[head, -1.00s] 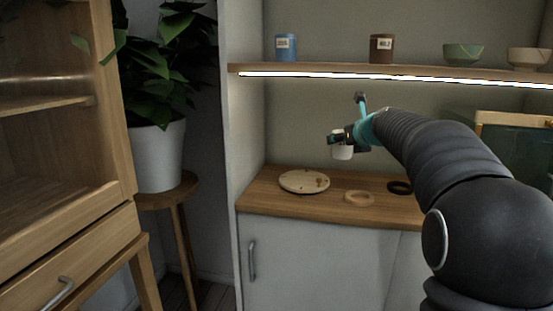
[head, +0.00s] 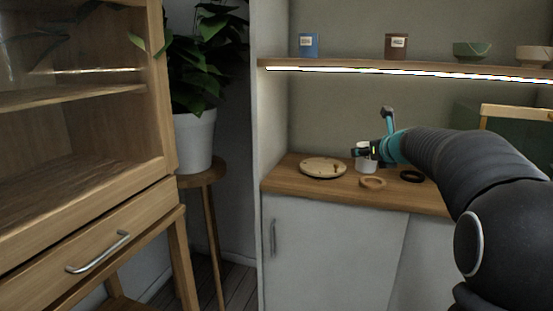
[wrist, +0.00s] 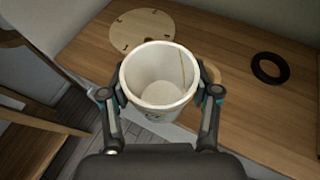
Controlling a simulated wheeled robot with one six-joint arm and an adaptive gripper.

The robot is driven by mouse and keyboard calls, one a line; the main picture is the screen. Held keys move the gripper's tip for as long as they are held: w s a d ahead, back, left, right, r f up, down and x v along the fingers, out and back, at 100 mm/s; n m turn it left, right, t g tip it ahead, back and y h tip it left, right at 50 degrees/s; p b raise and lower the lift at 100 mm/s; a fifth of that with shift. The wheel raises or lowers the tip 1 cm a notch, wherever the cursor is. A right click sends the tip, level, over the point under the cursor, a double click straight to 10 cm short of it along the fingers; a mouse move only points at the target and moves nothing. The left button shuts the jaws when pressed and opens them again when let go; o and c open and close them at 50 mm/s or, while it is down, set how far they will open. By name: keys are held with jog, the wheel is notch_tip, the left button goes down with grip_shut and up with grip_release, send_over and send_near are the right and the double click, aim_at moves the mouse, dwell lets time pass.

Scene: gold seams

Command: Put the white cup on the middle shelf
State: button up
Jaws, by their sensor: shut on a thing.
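The white cup (wrist: 158,112) is upright between the fingers of my gripper (wrist: 160,95) in the wrist view. A gold seam runs down its inner wall, and it looks empty inside. My gripper is shut on the cup's sides. In the head view the cup (head: 365,163) hangs from my gripper (head: 366,153) in front of the counter, partly hidden by the fingers. A wooden cabinet with shelves (head: 85,97) stands at the left; its shelf there holds nothing that I can see. A lit wall shelf (head: 420,69) runs above the counter.
The wooden counter (head: 300,187) holds a round wooden board (head: 322,168), a light ring (head: 373,182) and a dark ring (head: 411,176). A blue canister (head: 308,45), a brown canister (head: 396,46) and bowls stand on the wall shelf. A potted plant (head: 195,140) sits on a stool between cabinet and counter.

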jog(key=s+a+f+y, duration=0.1)
jog(key=s+f, duration=0.4)
jog(key=f, duration=0.6)
jog(key=s+a+f+n, duration=0.1)
jog(key=s+f, duration=0.3)
jog(key=f, duration=0.7)
jog(key=s+a+f+y, duration=0.1)
jog(key=s+f, duration=0.4)
jog(key=f, duration=0.5)
jog(key=a, duration=0.6)
jog(key=shift+a+f+g, duration=0.3)
jog(key=shift+a+f, duration=0.05)
